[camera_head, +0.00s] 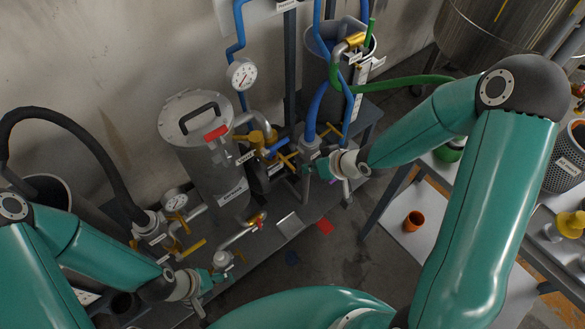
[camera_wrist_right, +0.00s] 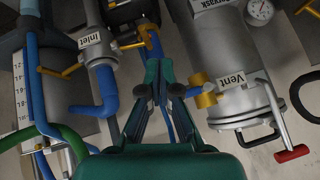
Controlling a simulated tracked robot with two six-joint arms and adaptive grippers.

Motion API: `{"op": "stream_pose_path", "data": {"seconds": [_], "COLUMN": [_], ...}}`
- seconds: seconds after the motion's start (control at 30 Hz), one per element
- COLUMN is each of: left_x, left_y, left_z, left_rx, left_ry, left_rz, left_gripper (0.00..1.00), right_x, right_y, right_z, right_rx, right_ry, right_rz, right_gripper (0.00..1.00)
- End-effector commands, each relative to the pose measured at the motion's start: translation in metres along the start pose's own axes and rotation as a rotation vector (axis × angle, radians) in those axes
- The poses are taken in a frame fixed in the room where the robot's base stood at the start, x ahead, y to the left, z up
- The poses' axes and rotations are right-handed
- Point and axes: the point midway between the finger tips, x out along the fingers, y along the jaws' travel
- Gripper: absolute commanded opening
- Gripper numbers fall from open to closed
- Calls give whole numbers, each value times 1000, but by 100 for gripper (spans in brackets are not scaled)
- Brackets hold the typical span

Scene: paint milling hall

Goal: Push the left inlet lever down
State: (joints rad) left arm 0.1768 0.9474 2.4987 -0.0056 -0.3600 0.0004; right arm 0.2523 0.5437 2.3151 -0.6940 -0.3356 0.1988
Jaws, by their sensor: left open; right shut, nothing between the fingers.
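In the right wrist view, a valve labelled Inlet (camera_wrist_right: 97,47) on a blue pipe has a thin yellow lever (camera_wrist_right: 60,72) sticking out to the left. Another yellow lever (camera_wrist_right: 133,44) lies between this valve and a dark block. I cannot tell which one is the left inlet lever. In the head view, yellow levers (camera_head: 286,160) show just left of my right gripper (camera_head: 312,170). That gripper is shut and empty beside the inlet piping; contact with a lever cannot be made out. My left gripper (camera_head: 222,281) is open and empty, low at the left near a lower valve (camera_head: 222,259).
A steel vessel (camera_head: 222,178) with a black-handled lid and gauge stands left of the levers. A vent valve (camera_wrist_right: 206,94) shows in the wrist view. Blue hoses (camera_head: 315,110) and a green hose (camera_head: 400,80) run close to my right arm. A table (camera_head: 420,235) holds an orange cup (camera_head: 413,221).

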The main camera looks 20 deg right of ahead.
Motion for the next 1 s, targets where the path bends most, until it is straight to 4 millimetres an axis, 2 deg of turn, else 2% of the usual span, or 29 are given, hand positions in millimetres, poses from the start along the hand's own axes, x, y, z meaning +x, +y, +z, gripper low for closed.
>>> {"op": "stream_pose_path", "data": {"seconds": [0.03,0.1,0.27,0.47,0.77,1.0], "left_x": [13,17,21,29,38,43], "left_y": [-5,-6,-8,-10,-14,-15], "left_z": [0,0,0,0,-1,0], "left_rx": [0,0,0,0,0,0], "left_ry": [0,1,1,1,1,1], "left_rz": [0,0,0,0,0,0], "left_gripper": [62,62,62,62,62,62], "right_x": [-1,-8,-5,26,86,110], "right_y": [11,18,21,20,21,25], "right_z": [-12,-26,-38,-40,-46,-27], "right_rx": [-49,-97,-138,-137,-137,-135], "right_ry": [46,80,103,100,99,100], "right_rz": [13,20,24,21,21,23], "right_gripper": [0,0,0,0,0,0]}}
